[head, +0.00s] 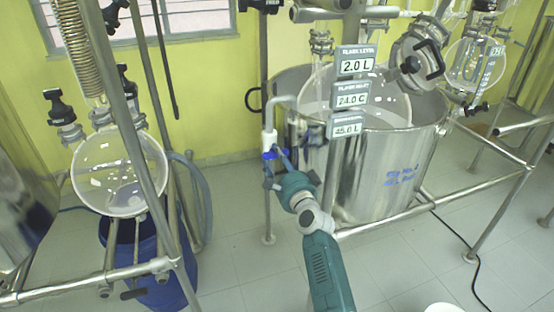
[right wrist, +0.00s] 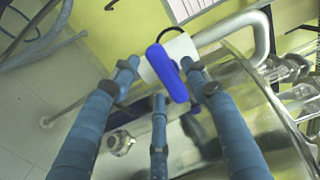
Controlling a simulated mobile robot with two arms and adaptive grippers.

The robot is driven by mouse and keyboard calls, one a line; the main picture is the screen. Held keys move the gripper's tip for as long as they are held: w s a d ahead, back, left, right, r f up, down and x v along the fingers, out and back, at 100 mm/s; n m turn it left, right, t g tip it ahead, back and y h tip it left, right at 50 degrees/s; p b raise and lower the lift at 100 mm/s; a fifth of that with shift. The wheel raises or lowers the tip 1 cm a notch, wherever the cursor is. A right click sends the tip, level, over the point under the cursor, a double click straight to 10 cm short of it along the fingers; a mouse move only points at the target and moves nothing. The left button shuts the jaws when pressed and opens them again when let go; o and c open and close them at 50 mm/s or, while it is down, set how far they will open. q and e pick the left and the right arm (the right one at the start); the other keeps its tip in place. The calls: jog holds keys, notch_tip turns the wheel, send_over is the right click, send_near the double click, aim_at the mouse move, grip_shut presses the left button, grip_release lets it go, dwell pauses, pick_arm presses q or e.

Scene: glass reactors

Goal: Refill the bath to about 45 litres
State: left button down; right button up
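The steel bath (head: 385,170) stands right of centre with a round glass flask (head: 355,95) in it. Three readouts hang before it: the top one (head: 357,62) reads 2.0 L, the middle one (head: 350,95) about 24.0 C, and the bottom one (head: 347,125) about 45.0 L. A white valve (head: 269,139) with a blue lever (head: 270,155) sits on a pipe at the bath's left; the lever also shows in the wrist view (right wrist: 166,73), slanted. My right gripper (head: 276,170) has its fingers apart around the lever; contact is unclear. My left gripper is out of view.
A second glass vessel (head: 120,175) hangs at the left above a blue drum (head: 160,270). Steel frame rails (head: 440,200) run beside the bath. A black cable (head: 455,235) lies on the tiled floor.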

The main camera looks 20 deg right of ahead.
jog(key=shift+r, duration=0.15)
jog(key=s, duration=0.7)
jog(key=shift+s+d, duration=0.15)
jog(key=shift+s, duration=0.1)
jog(key=s+a+f+n+g, duration=0.2)
jog(key=f, duration=0.8)
jog(key=s+a+f+n+g, duration=0.2)
jog(key=f, duration=0.8)
jog(key=s+a+f+n+g, duration=0.1)
jog(key=s+f+n+g, duration=0.2)
jog(key=s+f, duration=0.6)
jog(key=s+a+f+n+g, duration=0.1)
jog(key=s+f+n+g, duration=0.3)
jog(key=f, duration=0.9)
jog(key=s+d+f+n+g, duration=0.2)
jog(key=s+f, duration=0.5)
jog(key=s, duration=0.7)
jog(key=s+d+f+n+g, duration=0.2)
jog(key=s+f+n, duration=0.2)
jog(key=s, duration=1.1)
jog(key=s+d+f+n+g, duration=0.2)
jog(key=s+f, duration=0.7)
jog(key=s, duration=0.6)
jog(key=shift+d+f+n+h, duration=0.3)
jog(key=shift+f+n, duration=0.1)
jog(key=shift+n, duration=0.2)
